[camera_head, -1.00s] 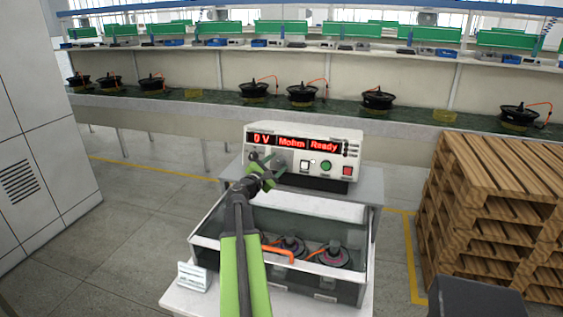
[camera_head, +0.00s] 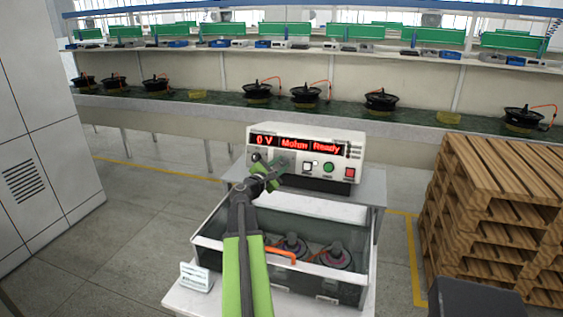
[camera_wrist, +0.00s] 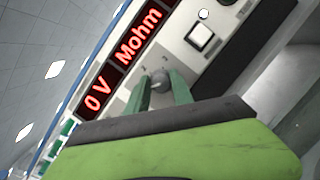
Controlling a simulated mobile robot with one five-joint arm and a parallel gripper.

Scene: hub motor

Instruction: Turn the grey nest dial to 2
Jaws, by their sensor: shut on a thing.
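The grey dial (camera_wrist: 159,82) is a round knob on the front panel of a white tester (camera_head: 302,178), below its red display. In the wrist view it sits between the tips of my gripper's two green fingers. My gripper (camera_wrist: 158,88) is shut on the dial. In the head view my gripper (camera_head: 274,168) is at the left part of the panel and covers most of the dial. The display reads "0 V", "Mohm" and "Ready". The dial's scale marks and pointer are too small or hidden to read.
The panel also has a white square button (camera_head: 308,166), a green button (camera_head: 328,167) and a red one (camera_head: 350,172). Wooden pallets (camera_head: 490,220) stand at the right.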

